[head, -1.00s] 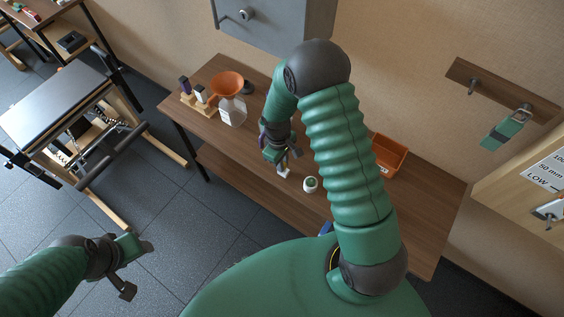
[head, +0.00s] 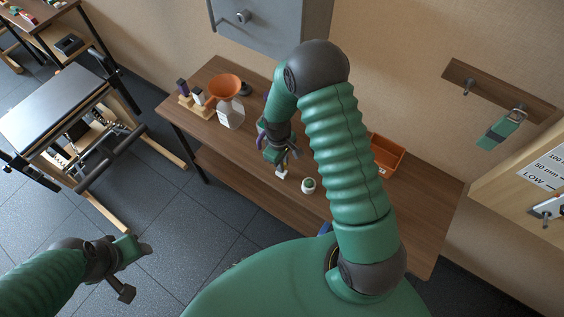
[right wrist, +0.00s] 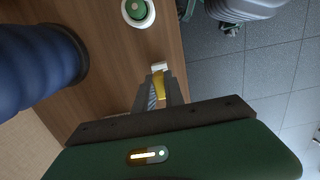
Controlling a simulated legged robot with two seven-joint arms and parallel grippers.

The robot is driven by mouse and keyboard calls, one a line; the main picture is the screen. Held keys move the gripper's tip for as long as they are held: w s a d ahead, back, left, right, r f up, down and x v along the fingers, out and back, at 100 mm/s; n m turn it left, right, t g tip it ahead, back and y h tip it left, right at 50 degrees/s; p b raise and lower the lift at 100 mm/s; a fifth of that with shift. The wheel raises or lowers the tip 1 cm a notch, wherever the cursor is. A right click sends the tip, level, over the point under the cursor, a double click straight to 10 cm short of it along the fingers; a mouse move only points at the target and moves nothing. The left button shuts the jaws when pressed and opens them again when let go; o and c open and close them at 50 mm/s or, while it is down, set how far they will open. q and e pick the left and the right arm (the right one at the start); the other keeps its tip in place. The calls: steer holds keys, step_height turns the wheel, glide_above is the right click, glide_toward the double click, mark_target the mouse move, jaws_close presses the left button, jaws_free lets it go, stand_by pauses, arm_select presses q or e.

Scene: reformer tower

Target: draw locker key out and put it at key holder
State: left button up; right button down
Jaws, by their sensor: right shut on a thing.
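My right gripper (head: 284,163) is low over the wooden table (head: 232,168). In the right wrist view its dark fingers are shut on a small gold-coloured piece (right wrist: 158,84), with a white block (right wrist: 159,66) at its far end. I cannot tell for sure whether this is the locker key. The white part also shows below the fingers in the head view (head: 281,174). The grey locker (head: 275,22) hangs on the wall, with a round lock on its front. My left gripper (head: 138,270) is open and empty over the floor.
A white round pot with a green top (head: 308,185) stands close right of the right gripper. An orange funnel in a bottle (head: 229,112) and an orange bin (head: 386,156) are on the table. A wall rail (head: 465,80) carries a hook and a green tag (head: 497,130).

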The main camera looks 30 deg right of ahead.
steer(key=shift+f, duration=0.2)
steer(key=shift+f+b, duration=0.95)
steer(key=shift+f, duration=0.2)
steer(key=c, duration=1.3)
jaws_free()
steer(key=shift+c, duration=0.2)
steer(key=shift+r, duration=0.1)
step_height(320, 180, up, 17)
steer(key=w, duration=0.1)
steer(key=s+a+r+m+t, duration=0.1)
steer(key=s+a+m+t, duration=0.2)
steer(key=s+a, duration=0.4)
steer(key=s+m, duration=0.1)
steer(key=s, duration=0.2)
steer(key=shift+a, duration=0.2)
